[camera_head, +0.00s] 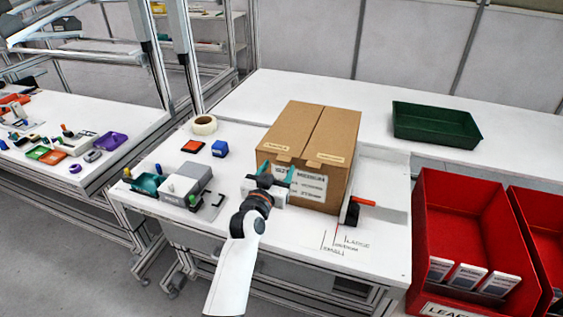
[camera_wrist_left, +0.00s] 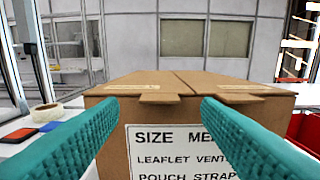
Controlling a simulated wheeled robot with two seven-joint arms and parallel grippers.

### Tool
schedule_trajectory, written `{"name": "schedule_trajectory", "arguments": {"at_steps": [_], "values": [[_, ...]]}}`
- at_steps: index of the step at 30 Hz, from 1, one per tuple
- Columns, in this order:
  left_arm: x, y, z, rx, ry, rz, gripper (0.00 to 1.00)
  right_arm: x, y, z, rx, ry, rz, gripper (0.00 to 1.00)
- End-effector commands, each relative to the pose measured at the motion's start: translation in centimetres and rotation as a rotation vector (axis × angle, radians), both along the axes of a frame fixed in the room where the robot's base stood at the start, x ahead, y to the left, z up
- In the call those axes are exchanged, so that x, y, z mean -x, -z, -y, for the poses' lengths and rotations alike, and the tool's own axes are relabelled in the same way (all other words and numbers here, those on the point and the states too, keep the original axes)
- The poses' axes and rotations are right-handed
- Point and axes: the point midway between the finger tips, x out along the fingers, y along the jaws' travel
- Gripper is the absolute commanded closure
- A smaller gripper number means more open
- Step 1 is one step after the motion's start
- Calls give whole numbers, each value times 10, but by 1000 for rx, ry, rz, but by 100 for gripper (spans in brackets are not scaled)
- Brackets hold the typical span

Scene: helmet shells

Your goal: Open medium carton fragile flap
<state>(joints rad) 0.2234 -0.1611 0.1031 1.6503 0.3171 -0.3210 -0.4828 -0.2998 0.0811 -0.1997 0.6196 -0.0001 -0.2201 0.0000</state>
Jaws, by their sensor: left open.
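A brown medium carton (camera_head: 305,145) stands upright on the white table, its two top flaps (camera_head: 311,125) lying shut and meeting at a middle seam. In the left wrist view the carton (camera_wrist_left: 112,140) fills the lower middle, with a white size label (camera_wrist_left: 180,152) on its front. Each flap has a small tab at the front edge; the left tab (camera_wrist_left: 165,98) shows between my fingers. My left gripper (camera_head: 275,171) is open in front of the carton's front face, its teal fingers apart with nothing between them. I cannot tell whether they touch the carton. My right gripper is not in view.
A tape roll (camera_head: 204,125), a blue block (camera_head: 220,148) and a grey device (camera_head: 186,184) lie left of the carton. A black block with a red-orange bar (camera_head: 353,208) stands at its right. A green tray (camera_head: 436,124) is behind right, red bins (camera_head: 465,220) at right.

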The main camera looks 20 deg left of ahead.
Motion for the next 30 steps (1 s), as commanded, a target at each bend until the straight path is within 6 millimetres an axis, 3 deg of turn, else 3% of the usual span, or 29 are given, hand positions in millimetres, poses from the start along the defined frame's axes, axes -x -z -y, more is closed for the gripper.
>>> {"name": "schedule_trajectory", "arguments": {"at_steps": [6, 18, 29, 30], "values": [[-28, 0, 1, 0, 0, 0, 42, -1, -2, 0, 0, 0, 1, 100], [-35, 0, 1, 0, 0, 0, 42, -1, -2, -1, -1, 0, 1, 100], [-35, 0, 1, 0, 0, -1, 99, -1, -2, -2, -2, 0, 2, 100], [-35, 0, 1, 0, 0, -1, 100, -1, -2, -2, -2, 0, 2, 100]]}}
